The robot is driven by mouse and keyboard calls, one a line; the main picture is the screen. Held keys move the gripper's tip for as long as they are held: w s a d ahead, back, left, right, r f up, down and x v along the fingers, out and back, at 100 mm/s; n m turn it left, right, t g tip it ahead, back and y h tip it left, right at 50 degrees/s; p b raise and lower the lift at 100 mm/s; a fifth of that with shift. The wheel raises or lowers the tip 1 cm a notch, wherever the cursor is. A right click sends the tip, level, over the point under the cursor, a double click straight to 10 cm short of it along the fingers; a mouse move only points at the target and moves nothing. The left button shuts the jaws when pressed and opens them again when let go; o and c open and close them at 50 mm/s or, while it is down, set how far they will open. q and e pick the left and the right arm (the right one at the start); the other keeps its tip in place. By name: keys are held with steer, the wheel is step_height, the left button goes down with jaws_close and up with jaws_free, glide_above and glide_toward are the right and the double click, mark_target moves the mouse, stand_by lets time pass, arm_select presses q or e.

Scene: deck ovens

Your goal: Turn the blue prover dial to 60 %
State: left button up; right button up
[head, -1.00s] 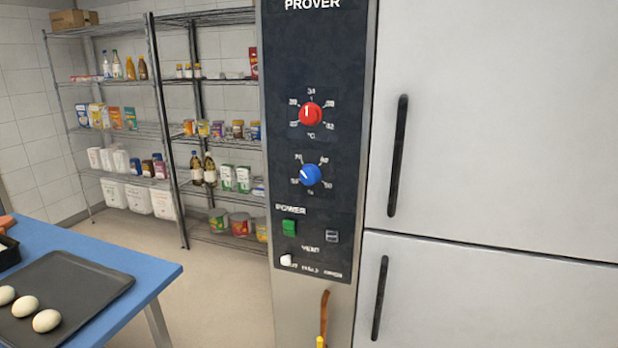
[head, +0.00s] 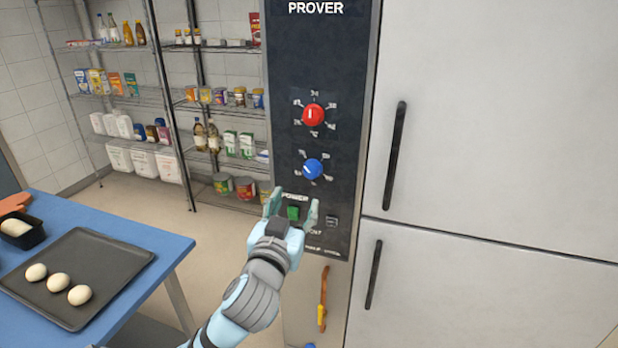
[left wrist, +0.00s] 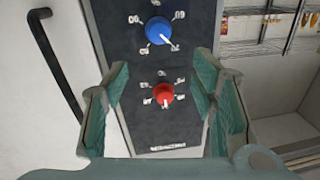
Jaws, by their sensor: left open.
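The blue prover dial (head: 313,169) is on the dark control panel (head: 287,130), below the red dial (head: 313,115). In the left wrist view, which is upside down, the blue dial (left wrist: 160,30) is at the top. Its white pointer aims lower right there, by the mark that looks like 70; the mark that looks like 60 is at upper right. My left gripper (head: 292,208) is open and empty, fingers toward the panel, below the blue dial and apart from it. In the wrist view its fingers (left wrist: 160,95) flank the red dial (left wrist: 164,94). My right gripper is out of view.
A green power switch (head: 293,213) shows between the fingers in the head view. Door handles (head: 395,155) are right of the panel. An orange handle (head: 323,300) hangs below it. A blue table (head: 165,245) with a dark tray (head: 125,275) stands at left, shelves (head: 160,100) behind.

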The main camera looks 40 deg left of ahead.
mark_target(310, 173)
arm_select(q)
steer(key=x, duration=0.8)
steer(key=b+x, duration=0.1)
steer(key=x, duration=0.3)
steer(key=shift+w+a+f, duration=0.1)
steer(key=shift+w+f, duration=0.2)
steer(key=shift+w+a+f, duration=0.1)
steer(key=shift+w+a, duration=0.15)
steer(key=shift+w, duration=0.25)
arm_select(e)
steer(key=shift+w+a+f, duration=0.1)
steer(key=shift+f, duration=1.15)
arm_select(q)
steer(key=shift+c, duration=0.6)
steer(key=c, duration=1)
